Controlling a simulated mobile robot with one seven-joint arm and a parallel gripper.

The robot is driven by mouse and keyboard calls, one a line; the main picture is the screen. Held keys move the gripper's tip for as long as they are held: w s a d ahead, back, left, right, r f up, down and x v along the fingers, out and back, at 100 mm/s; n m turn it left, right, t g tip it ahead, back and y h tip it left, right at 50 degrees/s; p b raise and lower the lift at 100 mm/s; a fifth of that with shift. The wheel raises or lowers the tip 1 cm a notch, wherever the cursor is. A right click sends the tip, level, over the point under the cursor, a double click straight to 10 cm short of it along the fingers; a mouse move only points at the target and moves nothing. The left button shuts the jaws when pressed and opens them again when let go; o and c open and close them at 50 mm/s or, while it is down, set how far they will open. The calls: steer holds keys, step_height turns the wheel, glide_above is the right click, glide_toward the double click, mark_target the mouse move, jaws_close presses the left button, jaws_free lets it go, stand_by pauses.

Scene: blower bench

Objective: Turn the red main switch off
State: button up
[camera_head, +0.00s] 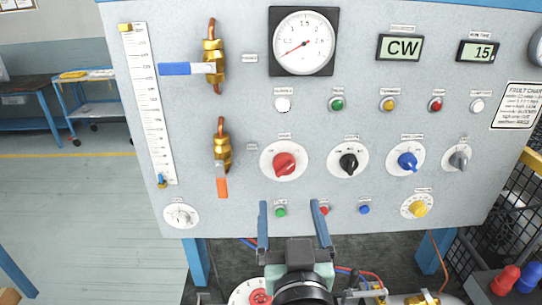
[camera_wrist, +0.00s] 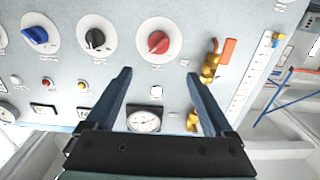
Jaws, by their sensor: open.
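A red rotary knob (camera_head: 284,164) on a round white plate sits in the middle of the grey panel (camera_head: 330,112). Its label is too small to read, and its exact pointer setting is unclear. The same knob (camera_wrist: 158,42) shows upside down in the wrist view, above and between my fingertips. My gripper (camera_head: 289,203) is open and empty, its two blue fingers pointing up at the panel below this knob. Its fingertips (camera_wrist: 158,75) do not touch the knob. Another red round control (camera_head: 259,297) on a white disc shows low down, partly cut off.
Black (camera_head: 348,162), blue (camera_head: 407,161) and grey (camera_head: 459,157) knobs stand to the right. A brass valve with an orange lever (camera_head: 222,186) stands to the left. Small push buttons, including a green one (camera_head: 280,211), lie near the fingers. Red and blue wires hang below the panel.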

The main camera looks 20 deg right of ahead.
mark_target(285, 169)
steer(key=p+x, duration=0.3)
steer(key=x, duration=0.8)
steer(key=shift+d+f+p, duration=0.2)
steer(key=shift+p, duration=0.1)
steer(key=shift+x, duration=0.9)
steer(key=shift+c, duration=0.4)
steer(key=c, duration=1.3)
steer(key=shift+f, duration=0.1)
